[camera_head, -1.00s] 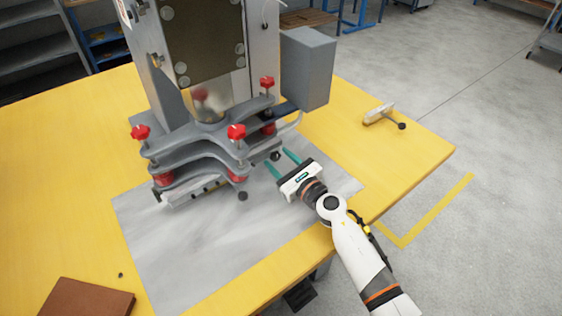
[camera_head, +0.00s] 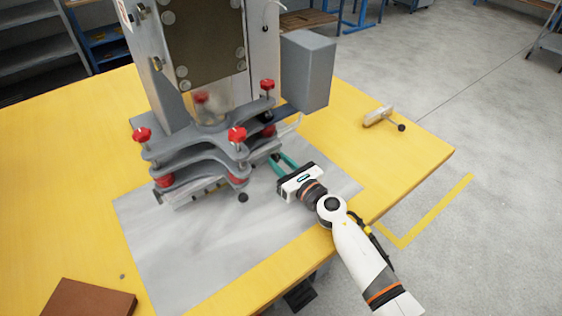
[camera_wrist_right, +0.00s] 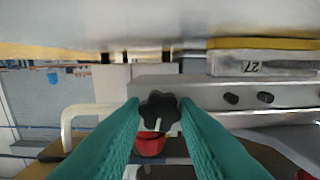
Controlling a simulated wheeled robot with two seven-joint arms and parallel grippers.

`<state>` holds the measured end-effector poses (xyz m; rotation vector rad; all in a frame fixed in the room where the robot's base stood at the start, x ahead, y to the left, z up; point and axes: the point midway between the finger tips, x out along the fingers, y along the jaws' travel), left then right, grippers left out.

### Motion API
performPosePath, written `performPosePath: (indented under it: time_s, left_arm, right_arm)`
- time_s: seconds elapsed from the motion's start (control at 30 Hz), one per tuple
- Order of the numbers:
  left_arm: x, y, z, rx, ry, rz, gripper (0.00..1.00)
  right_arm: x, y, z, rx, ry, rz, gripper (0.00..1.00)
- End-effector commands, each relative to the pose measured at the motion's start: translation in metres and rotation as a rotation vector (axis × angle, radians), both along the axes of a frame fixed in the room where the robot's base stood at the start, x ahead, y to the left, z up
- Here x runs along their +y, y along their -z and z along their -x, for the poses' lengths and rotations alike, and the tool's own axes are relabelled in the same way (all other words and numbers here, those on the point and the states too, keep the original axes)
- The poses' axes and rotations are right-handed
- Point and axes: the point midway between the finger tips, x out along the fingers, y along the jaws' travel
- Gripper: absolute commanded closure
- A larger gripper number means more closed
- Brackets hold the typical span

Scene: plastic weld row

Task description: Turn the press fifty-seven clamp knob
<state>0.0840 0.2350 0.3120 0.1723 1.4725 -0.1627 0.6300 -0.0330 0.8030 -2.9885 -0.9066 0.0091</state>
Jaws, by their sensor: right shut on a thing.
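The press (camera_head: 205,125) stands on the yellow table, with grey clamp plates and red knobs at its front. My right gripper (camera_head: 279,161) reaches in from the lower right at the press's right front corner. In the right wrist view its green fingers (camera_wrist_right: 161,118) are shut on a black lobed clamp knob (camera_wrist_right: 160,109), one finger on each side. In the head view that knob is mostly hidden by the fingertips. A red part (camera_wrist_right: 150,145) shows just behind the knob in the wrist view. My left gripper is not in view.
Another black knob (camera_head: 243,198) sits low at the press front. Two dark round knobs (camera_wrist_right: 248,98) show on a metal bar beside the held one. A small tool with a black ball end (camera_head: 380,115) lies at the table's right. A brown block (camera_head: 88,300) lies front left.

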Motion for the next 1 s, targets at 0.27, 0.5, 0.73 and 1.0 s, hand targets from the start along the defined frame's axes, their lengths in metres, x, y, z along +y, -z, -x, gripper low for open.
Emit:
performPosePath:
  time_s: [0.27,0.5,0.73,1.0]
  left_arm:
    - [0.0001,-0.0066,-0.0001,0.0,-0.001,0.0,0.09]
    - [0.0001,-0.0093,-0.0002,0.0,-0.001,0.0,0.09]
    - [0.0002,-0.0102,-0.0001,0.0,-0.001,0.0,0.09]
    - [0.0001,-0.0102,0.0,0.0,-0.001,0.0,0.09]
  right_arm:
    - [-0.0003,-0.0002,0.0001,0.116,0.0,-0.17,0.95]
    - [0.0,0.0001,0.0002,0.188,0.0,-0.277,0.95]
    - [-0.0004,0.0006,0.0001,0.22,0.001,-0.328,0.95]
    - [-0.0005,0.0009,0.0,0.226,0.001,-0.337,0.95]
